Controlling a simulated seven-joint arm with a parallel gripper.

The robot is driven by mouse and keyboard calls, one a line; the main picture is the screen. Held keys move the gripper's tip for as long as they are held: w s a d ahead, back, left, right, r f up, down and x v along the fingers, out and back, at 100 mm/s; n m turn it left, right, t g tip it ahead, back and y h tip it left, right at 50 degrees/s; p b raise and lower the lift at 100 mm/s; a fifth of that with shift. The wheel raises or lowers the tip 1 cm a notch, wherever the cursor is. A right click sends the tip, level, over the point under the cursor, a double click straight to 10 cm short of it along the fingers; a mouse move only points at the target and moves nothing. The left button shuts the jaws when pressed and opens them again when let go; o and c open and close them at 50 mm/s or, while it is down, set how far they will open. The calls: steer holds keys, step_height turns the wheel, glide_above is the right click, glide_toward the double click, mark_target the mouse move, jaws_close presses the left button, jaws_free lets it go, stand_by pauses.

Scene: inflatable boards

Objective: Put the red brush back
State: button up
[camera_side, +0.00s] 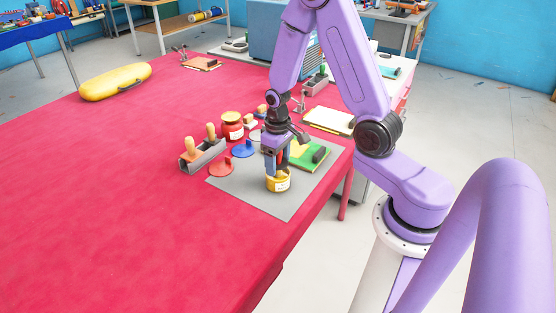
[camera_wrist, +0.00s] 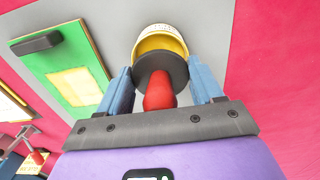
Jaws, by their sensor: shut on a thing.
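My gripper (camera_side: 277,168) points down over the yellow tin (camera_side: 279,183) near the front edge of the grey mat. It is shut on the red brush, whose rounded red handle (camera_wrist: 160,92) shows between the blue fingers (camera_wrist: 162,84) in the wrist view. A dark round collar (camera_wrist: 160,68) sits at the handle's far end, across part of the mouth of the yellow tin (camera_wrist: 160,39). The bristles are hidden. I cannot tell whether the collar touches the tin's rim.
On the grey mat (camera_side: 255,196) are a blue knobbed disc (camera_side: 244,149), a red knobbed disc (camera_side: 218,169) and a green board with a dark block (camera_side: 319,154). A rack with wooden handles (camera_side: 203,157) and a red jar (camera_side: 232,127) stand left. The red table's front left is clear.

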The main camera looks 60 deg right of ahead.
steer(key=shift+f, duration=0.15)
steer(key=o, duration=1.1)
step_height(320, 180, up, 12)
steer(key=shift+f, duration=0.1)
steer(key=shift+s+a+r, duration=0.1)
steer(key=shift+a+r, duration=0.15)
steer(key=shift+r, duration=0.05)
steer(key=s+a+r+n, duration=0.2)
steer(key=s+a+n, duration=0.55)
steer(key=a, duration=0.25)
steer(key=s+a+n, duration=0.1)
steer(key=s+n, duration=0.1)
steer(key=s, duration=0.5)
steer(key=s+a+r+n, duration=0.1)
steer(key=s+n, duration=0.2)
steer(key=s, duration=0.4)
steer(key=shift+a+r, duration=0.15)
steer(key=shift+a, duration=0.25)
